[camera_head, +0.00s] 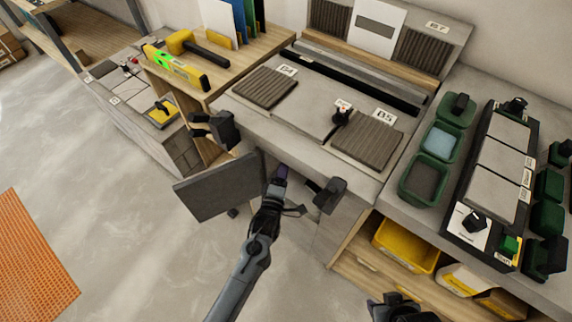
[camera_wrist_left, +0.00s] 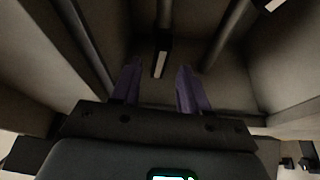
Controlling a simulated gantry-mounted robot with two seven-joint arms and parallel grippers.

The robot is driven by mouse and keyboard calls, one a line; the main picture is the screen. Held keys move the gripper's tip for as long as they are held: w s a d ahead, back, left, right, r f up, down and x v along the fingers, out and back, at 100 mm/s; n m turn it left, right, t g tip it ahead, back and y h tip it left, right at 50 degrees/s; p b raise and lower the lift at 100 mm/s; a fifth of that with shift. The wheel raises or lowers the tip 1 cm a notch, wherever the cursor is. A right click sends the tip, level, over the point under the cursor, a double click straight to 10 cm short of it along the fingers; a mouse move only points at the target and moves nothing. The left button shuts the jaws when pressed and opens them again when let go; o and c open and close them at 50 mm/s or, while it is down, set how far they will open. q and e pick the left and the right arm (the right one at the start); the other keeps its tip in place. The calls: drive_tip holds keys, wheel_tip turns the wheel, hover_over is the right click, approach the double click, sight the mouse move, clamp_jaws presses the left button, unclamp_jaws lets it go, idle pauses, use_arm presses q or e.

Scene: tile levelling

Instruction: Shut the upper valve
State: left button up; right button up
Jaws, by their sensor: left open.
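My left gripper (camera_head: 279,172) reaches into the dark opening under the workbench. In the left wrist view its two purple fingers (camera_wrist_left: 160,85) are apart, with nothing gripped between them. A dark bar with a pale tip (camera_wrist_left: 160,58), which looks like a valve lever, hangs ahead of the gap between the fingers, among pipes (camera_wrist_left: 228,32). A second pale-tipped piece (camera_wrist_left: 272,4) shows at the top right edge. I cannot tell for certain which is the upper valve. The head view hides the valves. My right gripper (camera_head: 396,306) is at the bottom edge, its fingers unclear.
A grey door panel (camera_head: 217,188) stands open left of the opening. Dark fittings (camera_head: 213,128) and (camera_head: 329,194) stick out at the bench front. Ribbed tiles (camera_head: 265,87) lie on the bench top. A yellow bin (camera_head: 405,245) sits on the lower right shelf.

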use_arm(q)
drive_tip(key=shift+w+d+b, duration=0.15)
drive_tip(key=shift+w+b, duration=0.1)
drive_tip(key=shift+w, duration=0.55)
drive_tip(key=shift+w+d+b, duration=0.1)
drive_tip(key=shift+w+b, duration=0.15)
drive_tip(key=shift+w, duration=0.5)
drive_tip(key=shift+a, duration=0.15)
drive_tip(key=shift+c, duration=0.2)
clamp_jaws()
